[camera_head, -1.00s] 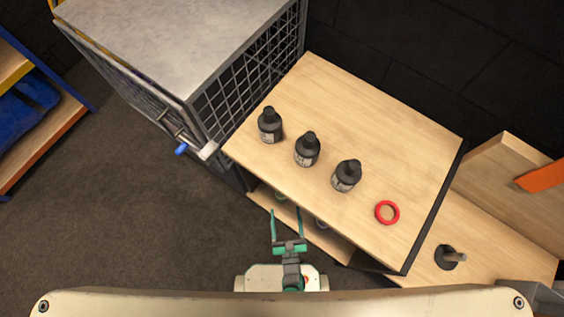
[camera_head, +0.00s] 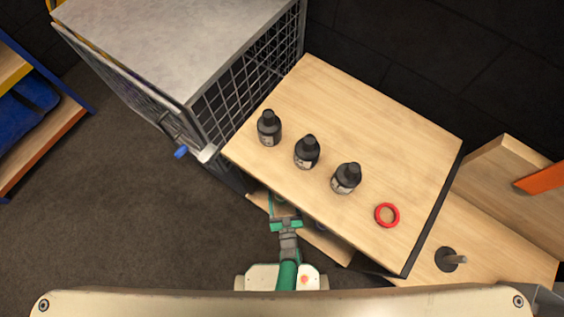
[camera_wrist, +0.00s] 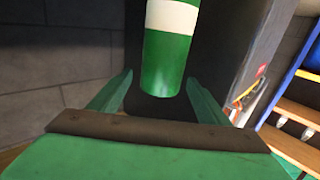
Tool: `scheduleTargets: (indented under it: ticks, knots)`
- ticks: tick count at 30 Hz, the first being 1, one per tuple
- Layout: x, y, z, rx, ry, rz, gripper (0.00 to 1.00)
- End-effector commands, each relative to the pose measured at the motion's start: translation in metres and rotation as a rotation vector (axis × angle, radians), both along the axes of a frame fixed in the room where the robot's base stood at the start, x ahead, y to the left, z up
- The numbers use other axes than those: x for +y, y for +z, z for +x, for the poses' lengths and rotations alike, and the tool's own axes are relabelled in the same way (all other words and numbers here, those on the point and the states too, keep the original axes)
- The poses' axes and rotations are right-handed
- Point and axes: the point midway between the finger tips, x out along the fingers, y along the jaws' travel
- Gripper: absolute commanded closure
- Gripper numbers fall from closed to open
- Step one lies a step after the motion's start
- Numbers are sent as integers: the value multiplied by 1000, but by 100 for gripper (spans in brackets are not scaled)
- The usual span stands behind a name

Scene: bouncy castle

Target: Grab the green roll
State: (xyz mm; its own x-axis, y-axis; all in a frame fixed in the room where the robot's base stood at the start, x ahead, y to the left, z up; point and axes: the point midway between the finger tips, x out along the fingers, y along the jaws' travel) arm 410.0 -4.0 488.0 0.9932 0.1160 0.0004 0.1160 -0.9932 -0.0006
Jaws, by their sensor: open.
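In the wrist view, a green cylinder with a white band, which looks like the green roll (camera_wrist: 166,62), is between the two fingers of my gripper (camera_wrist: 160,84). Its upper end runs out of the picture, and I cannot tell whether a finger touches it. In the head view, my gripper (camera_head: 284,207) is open and reaches in at the front edge of the wooden table, over the lower shelf. The roll is not clear there, as the gripper and tabletop hide most of that spot.
Three dark bottles (camera_head: 306,152) and a red ring (camera_head: 387,215) stand on the wooden tabletop (camera_head: 370,120). A metal mesh cage (camera_head: 250,85) adjoins the table at the left. A lower shelf (camera_head: 328,243) shows under the front edge. The floor (camera_head: 120,210) at left is clear.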

Motion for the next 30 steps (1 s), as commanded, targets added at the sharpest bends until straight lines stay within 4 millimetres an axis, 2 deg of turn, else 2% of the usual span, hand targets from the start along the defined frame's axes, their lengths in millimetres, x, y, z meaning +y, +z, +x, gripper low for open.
scheduleTargets:
  ticks: [1, 4, 11, 12, 18, 21, 30]
  knots:
    - [1, 1, 9, -2, 0, 0, 30]
    - [3, 0, 20, 0, 2, 0, 30]
    - [3, 0, 23, 1, 1, 0, 30]
    - [3, 0, 23, 0, 0, 0, 32]
    - [2, 0, 23, 0, -1, 0, 80]
    - [2, 0, 23, 0, -2, -1, 100]
    - [2, 2, 23, -2, -1, -1, 100]
